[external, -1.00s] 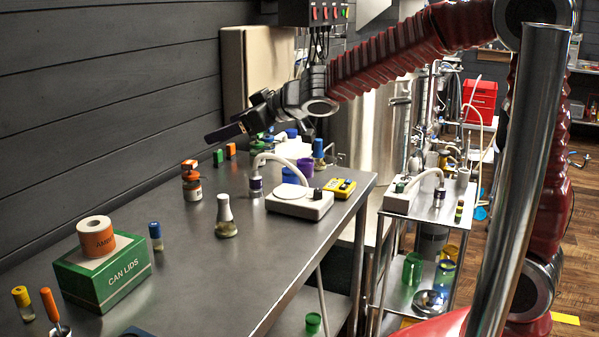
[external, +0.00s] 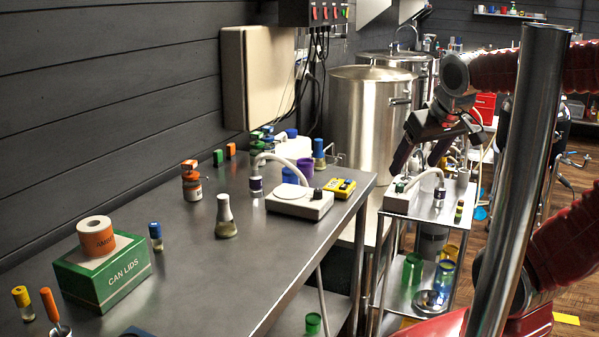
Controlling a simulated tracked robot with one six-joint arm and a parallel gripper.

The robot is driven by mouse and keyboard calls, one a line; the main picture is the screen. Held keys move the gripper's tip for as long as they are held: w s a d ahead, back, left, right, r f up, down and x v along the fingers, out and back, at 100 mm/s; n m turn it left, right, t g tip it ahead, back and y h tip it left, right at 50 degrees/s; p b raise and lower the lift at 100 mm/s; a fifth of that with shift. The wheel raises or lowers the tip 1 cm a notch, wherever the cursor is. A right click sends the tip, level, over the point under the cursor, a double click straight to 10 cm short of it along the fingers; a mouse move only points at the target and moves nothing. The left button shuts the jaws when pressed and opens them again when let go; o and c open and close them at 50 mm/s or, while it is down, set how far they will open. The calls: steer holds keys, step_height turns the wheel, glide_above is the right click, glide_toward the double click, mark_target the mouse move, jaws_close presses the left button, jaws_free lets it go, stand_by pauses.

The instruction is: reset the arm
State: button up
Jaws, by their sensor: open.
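My gripper (external: 420,158) is at the right of the external view, with its two dark fingers apart and pointing down. Nothing shows between them. It appears in front of or above the small steel cart (external: 437,212); I cannot tell how high. My red arm comes in from the right edge, partly hidden behind a shiny vertical pole (external: 521,170). The long steel bench (external: 190,270) at the left is clear of the arm.
On the bench are a green can-lids box (external: 103,272) with an orange roll (external: 96,238), a flask (external: 225,216), a white stirrer device (external: 299,202) and a yellow meter (external: 341,188). A large steel kettle (external: 365,120) stands behind the gripper.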

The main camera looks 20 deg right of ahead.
steer(key=shift+g+y, duration=0.3)
steer(key=shift+g, duration=0.3)
steer(key=s, duration=0.1)
steer(key=s+f, duration=0.1)
steer(key=s, duration=0.2)
steer(key=shift+s+f, duration=0.35)
steer(key=shift+s, duration=0.05)
